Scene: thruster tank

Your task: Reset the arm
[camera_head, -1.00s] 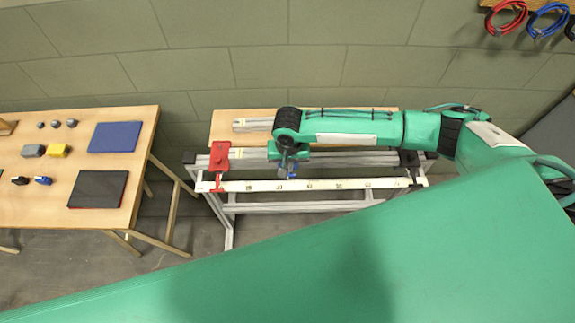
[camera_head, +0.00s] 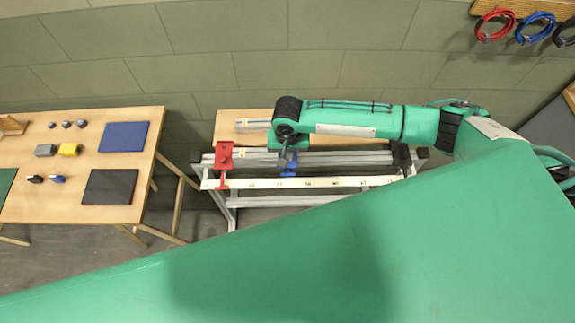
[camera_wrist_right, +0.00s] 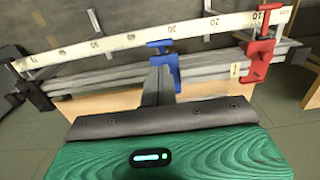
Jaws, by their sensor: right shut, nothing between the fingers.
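My right arm reaches in from the right in the head view. Its gripper (camera_head: 288,162) points down by the aluminium frame, close to a blue clamp (camera_head: 290,170). In the right wrist view the gripper's fingers (camera_wrist_right: 159,72) are together and empty, and they overlap the lower part of the blue clamp (camera_wrist_right: 167,62) in the picture. I cannot tell whether they touch it. The blue clamp sits at a white numbered rule (camera_wrist_right: 130,42). A red clamp (camera_wrist_right: 262,50) is at one end of the rule. My left gripper is not in view.
The frame (camera_head: 350,158) stands before a wooden bench (camera_head: 225,128) at the wall. A wooden table (camera_head: 75,160) at left holds blocks and mats. Red (camera_head: 495,25) and blue (camera_head: 535,28) cable loops hang top right. A large green part of mine hides the foreground.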

